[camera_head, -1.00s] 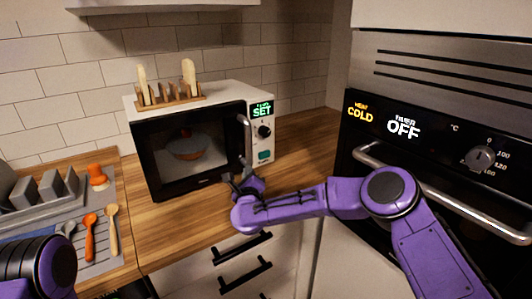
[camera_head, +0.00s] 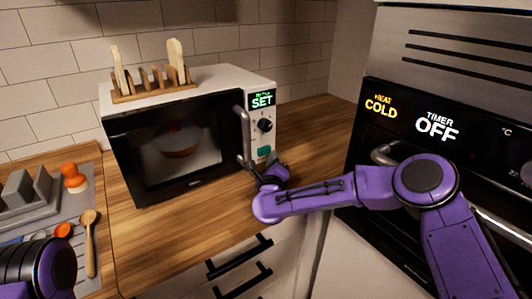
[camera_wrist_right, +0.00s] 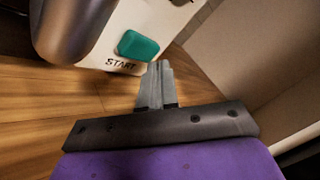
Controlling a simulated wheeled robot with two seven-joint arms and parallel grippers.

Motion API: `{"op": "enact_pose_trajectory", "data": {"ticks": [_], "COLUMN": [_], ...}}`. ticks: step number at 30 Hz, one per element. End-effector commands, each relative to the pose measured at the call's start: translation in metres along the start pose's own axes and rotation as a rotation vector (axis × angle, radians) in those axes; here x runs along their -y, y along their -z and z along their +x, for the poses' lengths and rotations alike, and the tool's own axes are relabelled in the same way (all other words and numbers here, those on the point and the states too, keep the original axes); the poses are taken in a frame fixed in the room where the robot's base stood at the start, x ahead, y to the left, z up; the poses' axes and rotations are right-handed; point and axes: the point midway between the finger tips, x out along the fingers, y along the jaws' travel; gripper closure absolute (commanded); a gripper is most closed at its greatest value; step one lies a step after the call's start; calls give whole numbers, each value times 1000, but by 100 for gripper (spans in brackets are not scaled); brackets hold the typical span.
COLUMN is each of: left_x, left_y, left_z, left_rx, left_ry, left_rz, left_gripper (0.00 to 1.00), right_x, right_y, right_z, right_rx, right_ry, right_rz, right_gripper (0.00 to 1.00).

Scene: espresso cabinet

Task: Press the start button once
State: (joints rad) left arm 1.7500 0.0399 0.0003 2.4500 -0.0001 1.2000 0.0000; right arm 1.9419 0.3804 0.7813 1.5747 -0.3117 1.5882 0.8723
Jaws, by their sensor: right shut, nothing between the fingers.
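The start button (camera_head: 264,151) is a teal-green rounded block low on the white control panel of the microwave (camera_head: 178,145). In the right wrist view the start button (camera_wrist_right: 138,46) sits above the word START. My right gripper (camera_wrist_right: 158,68) is shut and empty, its fingertips just below and right of the button, apparently a little short of it. In the head view my right gripper (camera_head: 268,170) is just below the button, near the microwave's handle (camera_head: 243,138). The microwave door is shut, with a bowl seen through the glass. My left gripper is not in view; only part of that arm shows.
An oven (camera_head: 455,90) with a handle stands at the right, its displays reading COLD and OFF. A wooden rack (camera_head: 155,92) is on the microwave. A grey tray with spoons (camera_head: 90,240) lies at the left. The counter right of the microwave is clear.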

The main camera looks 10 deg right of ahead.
Motion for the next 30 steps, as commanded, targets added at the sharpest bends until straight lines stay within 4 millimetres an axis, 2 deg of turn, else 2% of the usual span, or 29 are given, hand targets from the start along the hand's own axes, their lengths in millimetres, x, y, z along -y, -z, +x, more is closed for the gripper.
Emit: {"op": "enact_pose_trajectory", "data": {"ticks": [1,5,30], "left_x": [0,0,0], "left_y": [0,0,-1], "left_z": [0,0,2], "left_rx": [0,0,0], "left_ry": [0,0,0], "left_rz": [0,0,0], "left_gripper": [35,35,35], "right_x": [-5,-3,-1], "right_y": [4,2,-1], "right_z": [-4,-5,-2], "right_rx": [-3,0,3], "right_ry": [-11,-11,-5], "right_rz": [-7,-5,1], "right_gripper": [100,100,100]}}
